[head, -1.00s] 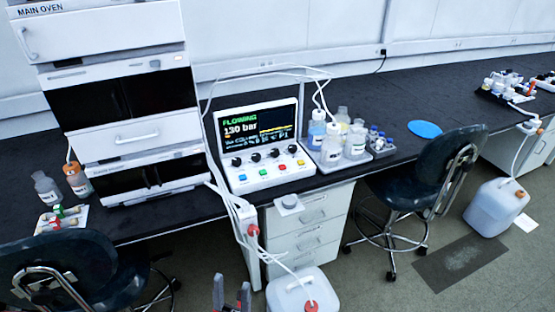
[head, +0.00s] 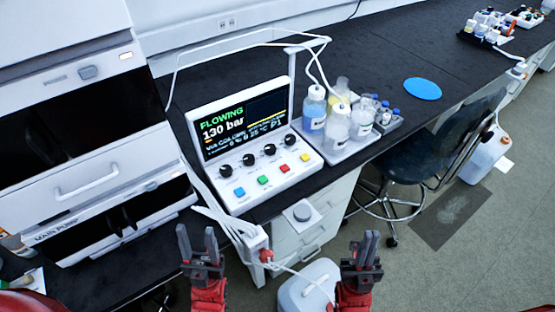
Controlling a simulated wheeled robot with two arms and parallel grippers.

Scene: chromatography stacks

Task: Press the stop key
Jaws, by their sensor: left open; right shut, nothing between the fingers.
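The control box (head: 250,150) stands on the black bench; its screen reads FLOWING and 130 bar. Its front row has a blue key (head: 239,192), a green key (head: 263,180), a red key (head: 284,169) and a yellow key (head: 305,157). The key labels are too small to read, so I cannot tell from lettering which is the stop key. My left gripper (head: 197,234) is open and empty, below and left of the keys in the picture. My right gripper (head: 361,243) is shut and empty, below and right of them. Neither touches the box.
A tray of bottles (head: 343,152) stands right of the box, with white tubing arching above. The oven and pump stack (head: 85,140) rises at the left. A white canister (head: 308,285) stands on the floor below the bench. A chair (head: 430,150) is at the right.

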